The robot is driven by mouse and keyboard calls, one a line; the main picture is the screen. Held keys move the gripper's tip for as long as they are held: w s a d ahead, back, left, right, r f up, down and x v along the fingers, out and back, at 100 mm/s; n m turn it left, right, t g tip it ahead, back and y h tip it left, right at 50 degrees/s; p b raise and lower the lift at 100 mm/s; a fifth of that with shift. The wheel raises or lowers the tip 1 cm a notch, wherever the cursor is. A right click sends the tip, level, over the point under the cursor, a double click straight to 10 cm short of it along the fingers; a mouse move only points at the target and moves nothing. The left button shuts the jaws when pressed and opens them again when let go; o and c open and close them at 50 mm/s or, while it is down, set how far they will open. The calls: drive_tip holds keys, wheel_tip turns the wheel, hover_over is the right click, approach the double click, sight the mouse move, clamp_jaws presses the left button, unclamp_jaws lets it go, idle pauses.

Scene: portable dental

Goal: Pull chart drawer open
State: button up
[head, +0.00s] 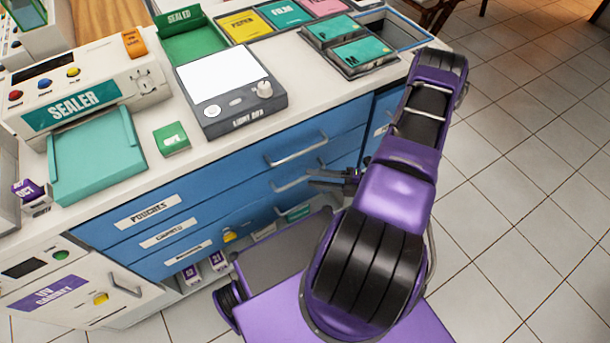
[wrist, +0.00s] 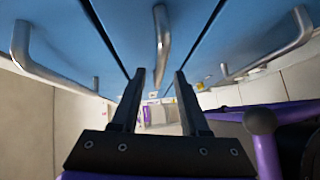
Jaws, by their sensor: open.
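Blue drawers with silver bar handles fill the cabinet front. The top drawer (head: 215,175) is labelled POUCHES; I cannot read the lower labels surely, so I cannot tell which is the chart drawer. All drawer fronts look shut. My gripper (head: 335,178) is open and empty, beside the right end of the second drawer's handle (head: 288,182). In the wrist view my two dark fingers (wrist: 158,75) point along the drawer fronts. A middle handle (wrist: 161,40) appears ahead, in line with the gap between them; it does not look gripped. Other handles show left (wrist: 45,68) and right (wrist: 275,55).
The white counter (head: 225,150) above bears a light box (head: 232,112), a sealer (head: 75,100) and several trays. A UV cabinet (head: 65,285) stands at lower left. Below the drawers is an open shelf with small boxes (head: 190,275). Tiled floor (head: 530,200) is clear at right.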

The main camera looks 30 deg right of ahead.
sight(305, 176)
drive_tip(key=shift+x, duration=1.85)
clamp_jaws()
